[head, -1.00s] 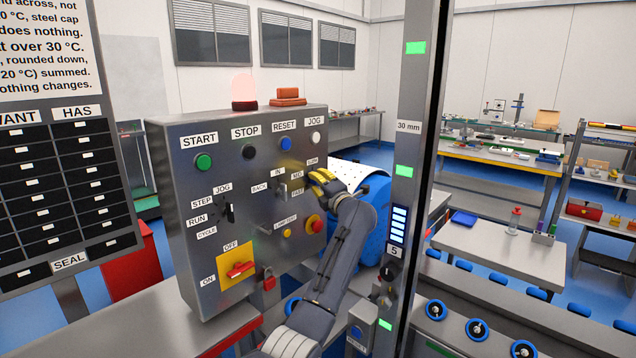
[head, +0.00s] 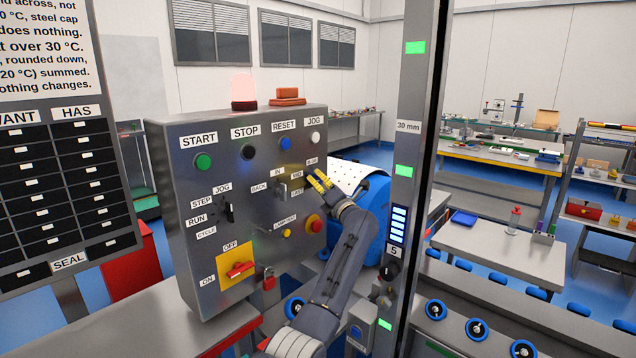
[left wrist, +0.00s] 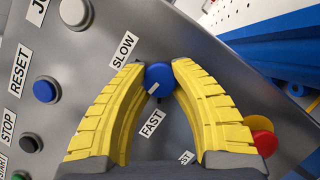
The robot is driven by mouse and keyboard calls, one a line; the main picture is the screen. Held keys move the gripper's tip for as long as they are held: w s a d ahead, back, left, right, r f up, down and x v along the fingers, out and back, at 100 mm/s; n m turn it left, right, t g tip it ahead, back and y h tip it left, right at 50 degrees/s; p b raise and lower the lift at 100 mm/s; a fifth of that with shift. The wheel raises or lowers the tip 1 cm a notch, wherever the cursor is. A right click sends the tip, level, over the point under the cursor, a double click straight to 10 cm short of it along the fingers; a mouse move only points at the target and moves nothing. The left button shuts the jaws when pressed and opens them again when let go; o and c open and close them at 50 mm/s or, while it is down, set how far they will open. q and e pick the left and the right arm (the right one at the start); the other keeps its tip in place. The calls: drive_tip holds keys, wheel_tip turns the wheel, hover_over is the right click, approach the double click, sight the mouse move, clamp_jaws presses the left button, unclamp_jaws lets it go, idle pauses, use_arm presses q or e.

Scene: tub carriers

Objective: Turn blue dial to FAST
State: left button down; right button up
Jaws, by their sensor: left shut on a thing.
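The blue dial (left wrist: 158,76) shows in the left wrist view between the fingertips of my left gripper (left wrist: 159,72). The fingers are shut on it, one on each side. Its white mark points down and left, toward the side of the FAST label (left wrist: 152,124). The SLOW label (left wrist: 123,50) lies up and left of the dial. The MED label (head: 297,175) shows in the head view, but the left finger hides it in the wrist view. In the head view my left gripper (head: 313,183) is at the panel's right edge and covers the dial. My right gripper is not in view.
The grey control panel (head: 170,160) carries a BACK/IN lever (head: 283,190) just left of the gripper. A grey post (head: 418,130) stands right of my arm.

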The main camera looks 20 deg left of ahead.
sight(313, 146)
use_arm(q)
drive_tip(key=shift+f+n+y, duration=0.2)
drive_tip(key=shift+n+y, duration=0.4)
drive_tip(key=shift+n, duration=0.7)
drive_tip(key=shift+g, duration=0.4)
drive_tip(key=c, duration=1)
unclamp_jaws()
drive_tip(key=shift+r, duration=0.1)
drive_tip(key=shift+r, duration=0.1)
wheel_tip(313, 146, up, 8)
drive_tip(key=shift+s+r, duration=0.1)
drive_tip(key=shift+r, duration=0.8)
